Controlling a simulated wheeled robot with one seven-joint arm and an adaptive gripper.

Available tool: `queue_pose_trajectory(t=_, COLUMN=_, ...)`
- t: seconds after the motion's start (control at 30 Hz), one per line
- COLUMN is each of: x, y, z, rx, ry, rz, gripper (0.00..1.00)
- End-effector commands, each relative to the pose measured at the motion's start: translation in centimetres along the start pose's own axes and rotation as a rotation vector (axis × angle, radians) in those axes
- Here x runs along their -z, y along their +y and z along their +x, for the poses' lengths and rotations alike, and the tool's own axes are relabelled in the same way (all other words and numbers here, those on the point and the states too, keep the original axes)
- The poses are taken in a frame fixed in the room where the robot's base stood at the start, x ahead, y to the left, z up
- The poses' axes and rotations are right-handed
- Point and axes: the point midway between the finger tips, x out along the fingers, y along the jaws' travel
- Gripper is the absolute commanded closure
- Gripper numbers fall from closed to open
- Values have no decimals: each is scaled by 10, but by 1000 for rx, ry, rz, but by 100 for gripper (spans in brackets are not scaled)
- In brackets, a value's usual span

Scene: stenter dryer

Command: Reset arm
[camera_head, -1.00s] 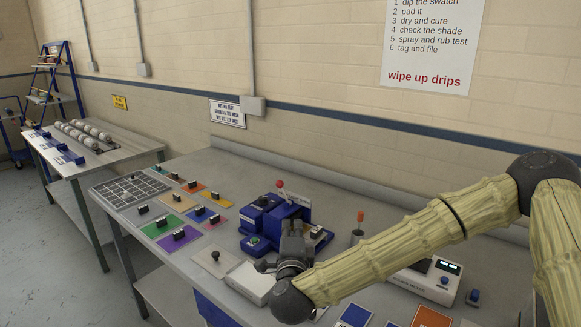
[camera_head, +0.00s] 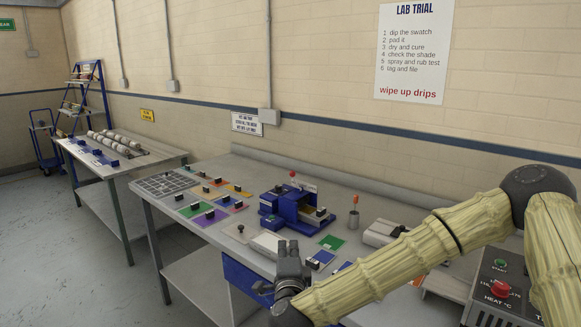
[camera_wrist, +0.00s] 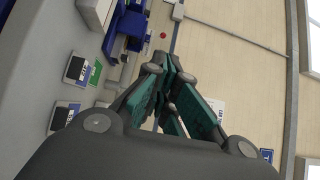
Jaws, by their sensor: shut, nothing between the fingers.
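My gripper (camera_head: 290,262) is shut and empty, in front of the near edge of the lab bench (camera_head: 222,262). In the wrist view its closed fingers (camera_wrist: 172,85) point toward the wall, with nothing between them. My arm comes in from the right of the head view and bends at an elbow. The blue machine (camera_head: 285,208) with a red-knobbed lever stands on the bench beyond my gripper, apart from it. It also shows in the wrist view (camera_wrist: 128,25).
Coloured swatches with black clips (camera_head: 208,216) and a gridded board (camera_head: 165,184) lie on the bench's left part. A white tray (camera_head: 268,243) is close behind my gripper. A panel with a red button (camera_head: 500,288) is at right. Free floor (camera_head: 70,270) lies left.

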Motion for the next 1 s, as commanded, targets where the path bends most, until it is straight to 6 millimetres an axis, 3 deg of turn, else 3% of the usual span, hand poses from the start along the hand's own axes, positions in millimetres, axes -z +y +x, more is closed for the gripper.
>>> queue_pose_trajectory(t=0.13, x=15, y=29, z=-8, rx=-47, ry=-11, rz=-55, gripper=100)
queue_pose_trajectory(t=0.37, x=5, y=80, z=-31, rx=-133, ry=-96, rz=-162, gripper=100)
queue_pose_trajectory(t=0.57, x=-4, y=156, z=-64, rx=-265, ry=-222, rz=-309, gripper=100)
queue_pose_trajectory(t=0.77, x=4, y=252, z=-128, rx=-447, ry=-401, rz=-512, gripper=100)
queue_pose_trajectory(t=1.0, x=41, y=348, z=-221, rx=-672, ry=-625, rz=-740, gripper=100)
